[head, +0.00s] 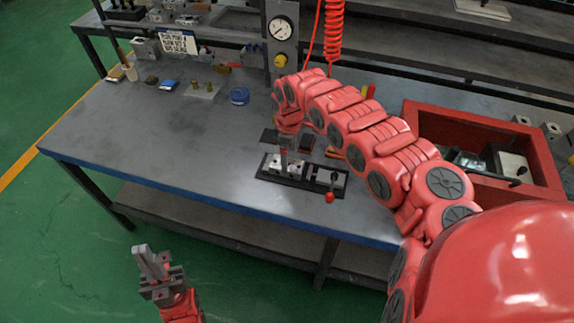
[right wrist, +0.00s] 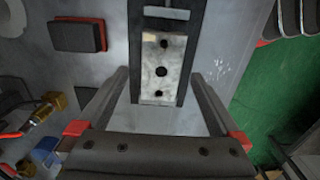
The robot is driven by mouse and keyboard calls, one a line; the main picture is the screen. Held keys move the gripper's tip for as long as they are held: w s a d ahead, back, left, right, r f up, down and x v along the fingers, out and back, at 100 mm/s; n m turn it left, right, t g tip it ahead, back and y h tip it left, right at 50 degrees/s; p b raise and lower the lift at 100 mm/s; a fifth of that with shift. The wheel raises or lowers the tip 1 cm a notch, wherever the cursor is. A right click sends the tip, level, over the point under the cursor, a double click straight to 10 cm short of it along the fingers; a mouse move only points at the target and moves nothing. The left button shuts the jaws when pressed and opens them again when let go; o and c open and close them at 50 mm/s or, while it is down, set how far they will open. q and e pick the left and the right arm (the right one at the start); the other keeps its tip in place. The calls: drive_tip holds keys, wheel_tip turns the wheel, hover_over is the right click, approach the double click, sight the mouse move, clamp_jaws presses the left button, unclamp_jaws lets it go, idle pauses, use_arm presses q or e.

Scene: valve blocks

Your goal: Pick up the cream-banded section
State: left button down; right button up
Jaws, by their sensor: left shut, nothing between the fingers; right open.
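A pale metal block section (right wrist: 160,68) with several dark holes lies in a dark rail (right wrist: 183,50), between the open fingers of my right gripper (right wrist: 160,76) in the right wrist view. Contact cannot be told. My left gripper (head: 151,262) is shut and empty, in front of the bench and away from the fixture.
A lever with a red knob (head: 329,197) stands at the fixture's right. A red-walled tray (head: 545,160) holds metal parts at the right. A gauge post (head: 282,45) and blue tape roll (head: 239,96) stand behind. The bench's left half (head: 150,140) is mostly clear.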

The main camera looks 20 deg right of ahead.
drive_tip(key=f, duration=0.3)
drive_tip(key=f+p, duration=0.1)
drive_tip(key=shift+a+f, duration=0.15)
drive_tip(key=shift+a, duration=0.25)
drive_tip(key=shift+d+f, duration=0.1)
drive_tip(key=shift+f, duration=0.2)
drive_tip(key=shift+c, duration=0.2)
clamp_jaws()
